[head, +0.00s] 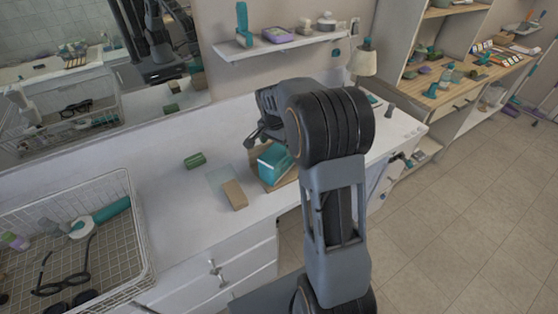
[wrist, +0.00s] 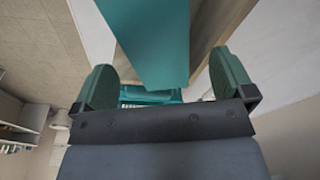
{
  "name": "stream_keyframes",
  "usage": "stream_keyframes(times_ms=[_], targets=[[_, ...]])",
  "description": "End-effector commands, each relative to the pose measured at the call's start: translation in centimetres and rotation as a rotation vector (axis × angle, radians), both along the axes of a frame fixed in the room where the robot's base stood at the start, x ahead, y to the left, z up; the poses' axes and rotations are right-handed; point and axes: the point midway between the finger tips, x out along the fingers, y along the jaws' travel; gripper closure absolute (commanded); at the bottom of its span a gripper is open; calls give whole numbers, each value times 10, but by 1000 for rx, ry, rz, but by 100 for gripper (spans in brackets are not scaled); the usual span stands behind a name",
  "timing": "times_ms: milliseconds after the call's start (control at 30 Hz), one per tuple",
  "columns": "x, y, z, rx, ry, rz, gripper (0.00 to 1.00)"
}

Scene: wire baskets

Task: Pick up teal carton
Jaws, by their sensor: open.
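The teal carton (head: 273,163) stands on a brown wooden tray or board (head: 257,180) on the white counter in the head view. My arm hides part of its right side. In the wrist view the teal carton (wrist: 148,40) fills the top middle, lying between the lines of my two fingers. My gripper (wrist: 163,82) is open, with a finger on each side and gaps to the carton. In the head view my gripper (head: 256,137) is just above and left of the carton; whether it touches is unclear.
A wire basket (head: 133,262) with glasses and a teal bottle stands at the left. A wall shelf (head: 290,42) hangs behind my arm. Bare counter lies between basket and block.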

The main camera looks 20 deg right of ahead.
Motion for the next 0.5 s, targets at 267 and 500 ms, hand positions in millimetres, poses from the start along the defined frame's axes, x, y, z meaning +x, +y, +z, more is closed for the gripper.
stream_keyframes(times_ms=[267, 500], targets=[[0, -6, -36, 0, 4, 1, 0], [1, -7, -47, -1, 1, 1, 0]])
